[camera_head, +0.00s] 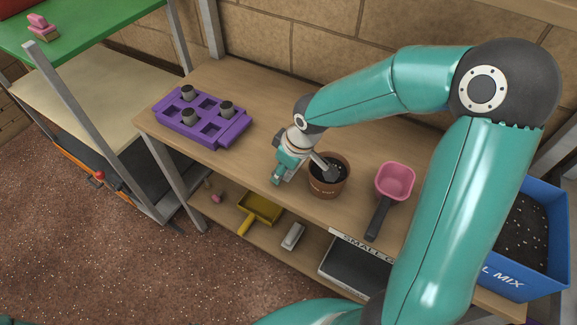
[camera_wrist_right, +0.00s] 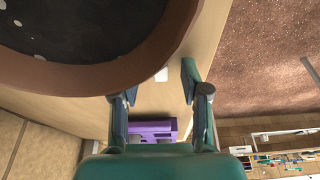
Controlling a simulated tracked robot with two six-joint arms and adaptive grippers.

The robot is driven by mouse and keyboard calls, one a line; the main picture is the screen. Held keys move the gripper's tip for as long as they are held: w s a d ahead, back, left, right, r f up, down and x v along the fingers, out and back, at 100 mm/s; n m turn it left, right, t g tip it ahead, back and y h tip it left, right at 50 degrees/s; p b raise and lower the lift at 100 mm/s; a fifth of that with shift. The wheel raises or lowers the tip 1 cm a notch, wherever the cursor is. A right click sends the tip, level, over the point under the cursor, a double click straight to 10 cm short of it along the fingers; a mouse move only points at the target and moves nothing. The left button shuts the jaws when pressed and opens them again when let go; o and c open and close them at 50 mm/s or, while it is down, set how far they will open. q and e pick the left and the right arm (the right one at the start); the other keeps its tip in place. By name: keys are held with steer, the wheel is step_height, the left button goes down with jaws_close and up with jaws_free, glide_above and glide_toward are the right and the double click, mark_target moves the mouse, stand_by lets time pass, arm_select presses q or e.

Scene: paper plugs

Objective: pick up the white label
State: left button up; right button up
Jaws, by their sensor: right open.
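The white label (camera_wrist_right: 161,75) is a small pale piece lying flat on the wooden bench top, beside the brown pot's rim in the right wrist view. I cannot make it out in the head view, where my right gripper covers that area. My right gripper (camera_wrist_right: 158,88) is open, with its two fingers apart on either side of the label's line and nothing between them. In the head view the right gripper (camera_head: 303,174) is low over the bench, just left of the pot. My left gripper is not in view.
The brown pot (camera_head: 316,188) of dark soil stands close to my right gripper. A purple tray (camera_head: 168,119) with several small grey plugs is at the left. A pink scoop (camera_head: 396,182) lies to the right, by a blue bin (camera_head: 553,225).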

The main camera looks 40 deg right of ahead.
steer(key=shift+f, duration=0.2)
steer(key=c, duration=0.8)
steer(key=shift+c, duration=0.2)
steer(key=shift+r, duration=0.1)
